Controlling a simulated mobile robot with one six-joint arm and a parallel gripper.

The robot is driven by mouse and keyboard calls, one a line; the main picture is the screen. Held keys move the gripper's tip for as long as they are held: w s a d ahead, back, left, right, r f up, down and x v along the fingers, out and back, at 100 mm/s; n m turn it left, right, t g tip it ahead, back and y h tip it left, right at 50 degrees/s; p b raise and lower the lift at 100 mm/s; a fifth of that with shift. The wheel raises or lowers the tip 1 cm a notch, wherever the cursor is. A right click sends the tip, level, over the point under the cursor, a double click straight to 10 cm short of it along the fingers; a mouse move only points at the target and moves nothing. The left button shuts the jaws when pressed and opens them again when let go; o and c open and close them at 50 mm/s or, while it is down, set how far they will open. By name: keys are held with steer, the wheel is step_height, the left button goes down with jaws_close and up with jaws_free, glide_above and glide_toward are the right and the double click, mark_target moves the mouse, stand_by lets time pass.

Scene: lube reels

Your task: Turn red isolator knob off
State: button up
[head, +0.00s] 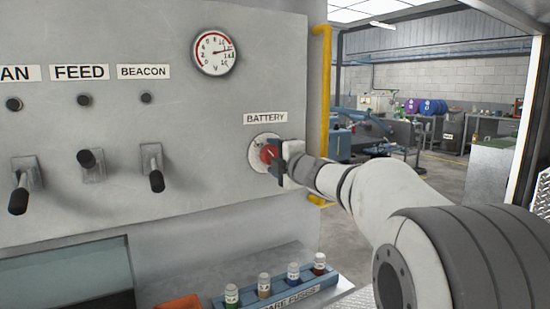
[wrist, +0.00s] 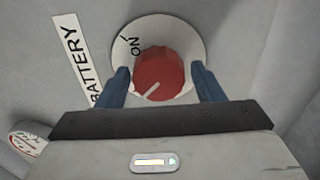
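The red isolator knob (head: 268,153) sits on a round pale plate under the BATTERY label (head: 265,118) on the grey panel. In the wrist view the red knob (wrist: 160,72) has a white pointer line aimed to the lower left, away from the ON mark (wrist: 135,48) on the plate (wrist: 186,44). My gripper (wrist: 162,85) has its two blue fingers on either side of the knob, with a slim gap at each side, so it looks open around it. In the head view my gripper (head: 275,158) partly hides the knob.
Left on the panel are several toggle levers, including one under BEACON (head: 154,168). A gauge (head: 215,52) is above. A blue rack (head: 285,293) of small capped bottles stands below the knob. A yellow pipe (head: 321,100) runs beside the panel's right edge.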

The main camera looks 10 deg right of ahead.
steer(key=shift+o, duration=0.9)
steer(key=shift+d, duration=0.1)
steer(key=shift+s+d, duration=0.1)
steer(key=shift+s, duration=0.1)
steer(key=v, duration=0.7)
steer(key=shift+s+p, duration=0.15)
steer(key=shift+p, duration=0.15)
